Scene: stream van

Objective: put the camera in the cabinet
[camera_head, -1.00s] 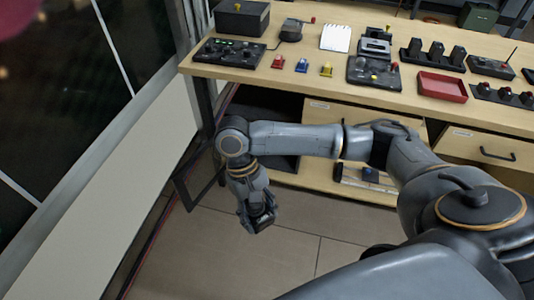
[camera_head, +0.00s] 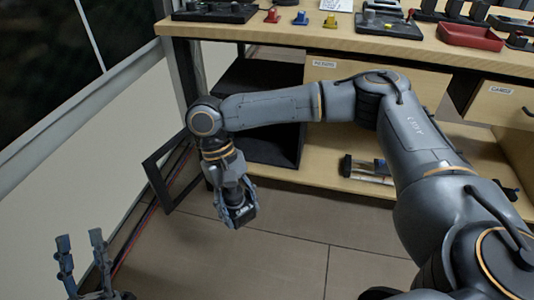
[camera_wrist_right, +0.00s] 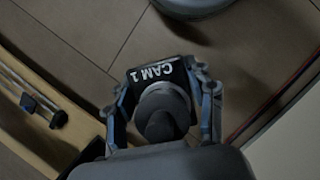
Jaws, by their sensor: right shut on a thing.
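The camera, a dark block with a white "CAM 1" label (camera_wrist_right: 152,73), is between the fingers of my right gripper (camera_wrist_right: 163,100) in the right wrist view. In the head view the right gripper (camera_head: 238,208) hangs above the floor, shut on the camera (camera_head: 242,213), which is mostly hidden by the fingers. My left gripper (camera_head: 80,240) is at the lower left with its two fingers apart and empty. The cabinet (camera_head: 258,85) looks like the dark compartment under the desk's left end. A dark framed door (camera_head: 160,190) stands swung out at its left. My right arm partly covers the opening.
The wooden desk (camera_head: 400,48) carries several controls and a red tray (camera_head: 470,37). Drawers (camera_head: 345,72) are under its top. A low shelf (camera_head: 325,175) holds a dark item (camera_head: 362,168). The floor (camera_head: 285,255) in front is clear. A wall is at the left.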

